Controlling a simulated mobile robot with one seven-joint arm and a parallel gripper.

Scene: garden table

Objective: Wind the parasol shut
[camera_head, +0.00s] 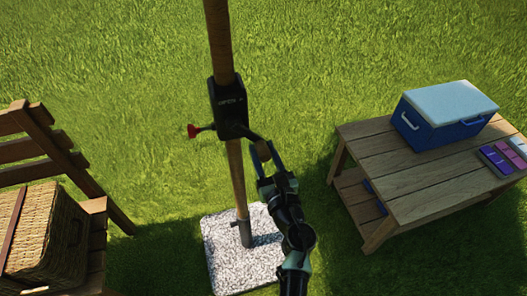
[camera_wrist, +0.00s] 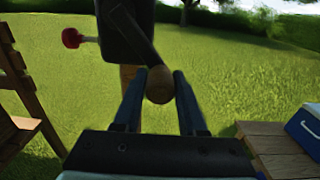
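The parasol's wooden pole (camera_head: 219,45) stands upright and carries a black crank housing (camera_head: 228,108) with a red knob (camera_head: 194,131) on its left side. A dark crank arm (camera_head: 251,136) reaches from the housing to a wooden crank knob (camera_head: 262,151). My gripper (camera_head: 264,164) is at this knob. In the wrist view the crank knob (camera_wrist: 160,86) sits between my two fingertips, which appear to press on it from both sides. The crank arm (camera_wrist: 133,33) runs up and left from it. The parasol canopy is out of view.
The pole stands in a speckled stone base (camera_head: 222,262) on grass. A wooden table (camera_head: 390,175) at right bears a blue cooler (camera_head: 440,120) and small coloured items (camera_head: 500,158). A wooden bench (camera_head: 45,130) with a wicker basket (camera_head: 42,240) stands at left.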

